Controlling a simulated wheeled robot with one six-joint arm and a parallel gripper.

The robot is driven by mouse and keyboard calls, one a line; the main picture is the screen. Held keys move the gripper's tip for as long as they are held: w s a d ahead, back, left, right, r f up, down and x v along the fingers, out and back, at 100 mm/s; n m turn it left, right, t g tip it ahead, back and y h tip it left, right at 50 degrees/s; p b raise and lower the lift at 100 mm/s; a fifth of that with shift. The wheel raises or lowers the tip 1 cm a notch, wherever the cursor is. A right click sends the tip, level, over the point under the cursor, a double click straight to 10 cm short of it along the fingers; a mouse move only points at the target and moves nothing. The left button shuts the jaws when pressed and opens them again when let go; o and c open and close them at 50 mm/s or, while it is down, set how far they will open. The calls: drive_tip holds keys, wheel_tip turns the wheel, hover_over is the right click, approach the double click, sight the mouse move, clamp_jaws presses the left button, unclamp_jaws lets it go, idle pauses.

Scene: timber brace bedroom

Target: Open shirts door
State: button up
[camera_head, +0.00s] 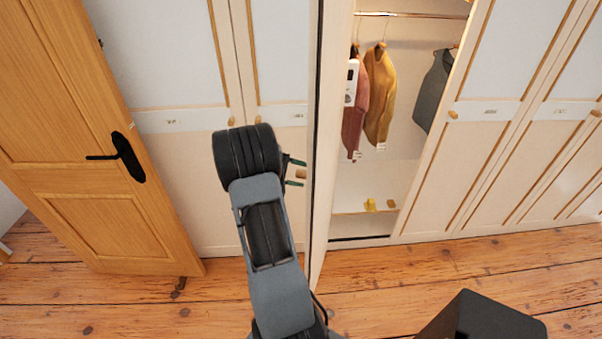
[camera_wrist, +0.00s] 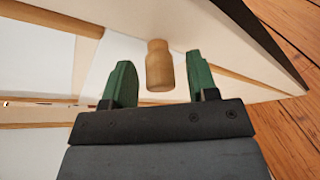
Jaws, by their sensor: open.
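A cream wardrobe door (camera_head: 331,110) stands swung out from the wardrobe front, seen almost edge-on, at the left of an open compartment. Hanging inside are a pink garment (camera_head: 354,112), a mustard one (camera_head: 379,95) and a grey one (camera_head: 432,92). A round wooden knob (camera_wrist: 159,66) is on the door's outer face, and also shows in the head view (camera_head: 300,174). My gripper (camera_head: 303,173) is open, with its green fingers on either side of the knob. In the wrist view gaps show between knob and fingers. The label writing is too small to read.
Closed wardrobe doors stand left (camera_head: 170,60) and right (camera_head: 515,70) of the opening. A brown wooden room door (camera_head: 75,150) with a black handle is at far left. The plank floor (camera_head: 390,285) in front is mostly clear; a black object (camera_head: 485,318) is at bottom right.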

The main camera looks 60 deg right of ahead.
drive_tip(key=shift+s+d+f, duration=0.15)
drive_tip(key=shift+s+d, duration=0.05)
drive_tip(key=shift+s, duration=0.2)
drive_tip(key=shift+c, duration=0.5)
clamp_jaws()
